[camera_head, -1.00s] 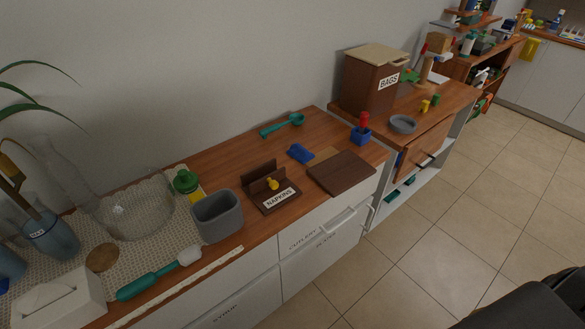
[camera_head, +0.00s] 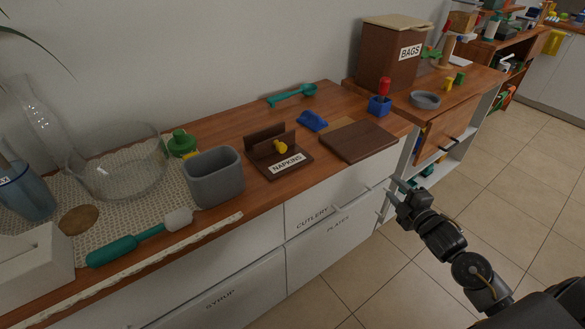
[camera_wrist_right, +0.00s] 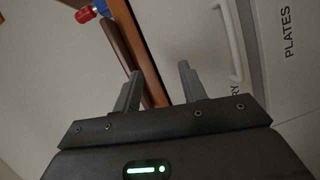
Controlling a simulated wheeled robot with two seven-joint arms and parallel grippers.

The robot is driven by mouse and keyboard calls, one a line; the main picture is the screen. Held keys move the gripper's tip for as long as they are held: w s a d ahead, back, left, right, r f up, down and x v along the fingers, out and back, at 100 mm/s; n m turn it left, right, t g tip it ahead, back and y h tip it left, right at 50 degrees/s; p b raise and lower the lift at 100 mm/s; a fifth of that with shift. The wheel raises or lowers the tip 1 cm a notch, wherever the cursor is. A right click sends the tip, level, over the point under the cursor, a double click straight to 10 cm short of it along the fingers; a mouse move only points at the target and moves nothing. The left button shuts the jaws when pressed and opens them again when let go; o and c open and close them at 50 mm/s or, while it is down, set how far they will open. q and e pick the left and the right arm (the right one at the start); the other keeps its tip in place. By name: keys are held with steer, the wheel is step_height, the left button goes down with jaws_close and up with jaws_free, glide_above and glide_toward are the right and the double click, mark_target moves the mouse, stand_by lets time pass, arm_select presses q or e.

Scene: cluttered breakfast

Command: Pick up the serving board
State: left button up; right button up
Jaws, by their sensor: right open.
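The serving board (camera_head: 358,141) is a flat dark brown slab lying near the front edge of the wooden counter, in the right half of the head view. A lighter tan piece lies partly beneath or behind it. My right gripper (camera_head: 394,189) is open and empty, in front of the cabinet, below and to the right of the board. In the right wrist view its two fingers (camera_wrist_right: 160,88) are apart, and a dark brown strip that looks like the board's edge (camera_wrist_right: 124,40) shows beyond them, by the counter edge. My left gripper is out of view.
Left of the board are a napkin holder (camera_head: 264,155) with a yellow item and a grey bin (camera_head: 214,182). Behind it lie a blue object (camera_head: 312,121) and a teal utensil (camera_head: 291,97). A blue cup (camera_head: 379,107) with a red item stands behind right. Drawer handles project below.

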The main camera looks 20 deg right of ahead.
mark_target(375, 153)
step_height(375, 153, up, 6)
steer(key=a+n+t+y, duration=0.1)
steer(key=a+n+t, duration=0.1)
steer(key=n, duration=0.1)
steer(key=shift+w+a, duration=0.1)
steer(key=shift+w, duration=2.75)
steer(key=w, duration=0.5)
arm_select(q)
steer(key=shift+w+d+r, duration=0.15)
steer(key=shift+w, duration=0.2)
arm_select(e)
steer(key=shift+s, duration=0.1)
steer(key=shift+c, duration=0.4)
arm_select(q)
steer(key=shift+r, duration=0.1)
arm_select(e)
jaws_close()
